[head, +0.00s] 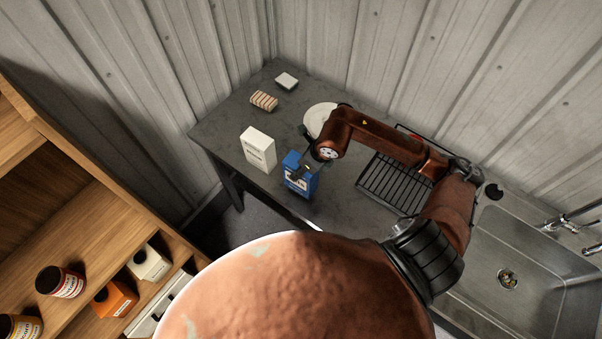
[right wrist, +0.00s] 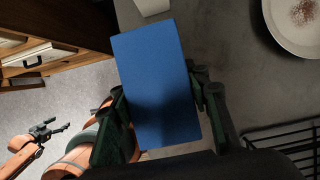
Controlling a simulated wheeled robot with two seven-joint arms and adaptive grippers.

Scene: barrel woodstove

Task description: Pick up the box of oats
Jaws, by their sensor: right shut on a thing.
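A blue box (head: 300,174) with a white label stands near the front edge of the grey counter; I cannot read its label. My right gripper (head: 305,168) is shut on it from above. In the right wrist view the blue box (right wrist: 158,85) fills the middle, between the two dark fingers. I cannot tell whether its base touches the counter. A white box (head: 258,149) stands upright just left of it, its print too small to read. My left gripper (right wrist: 52,129) shows small at the left of the right wrist view, away from the counter and empty.
A plate (head: 320,119) lies behind the blue box. A black wire rack (head: 394,183) and a sink (head: 535,265) are to the right. A striped item (head: 264,101) and a small white item (head: 286,81) lie at the back. A wooden shelf (head: 50,215) with jars and boxes stands left.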

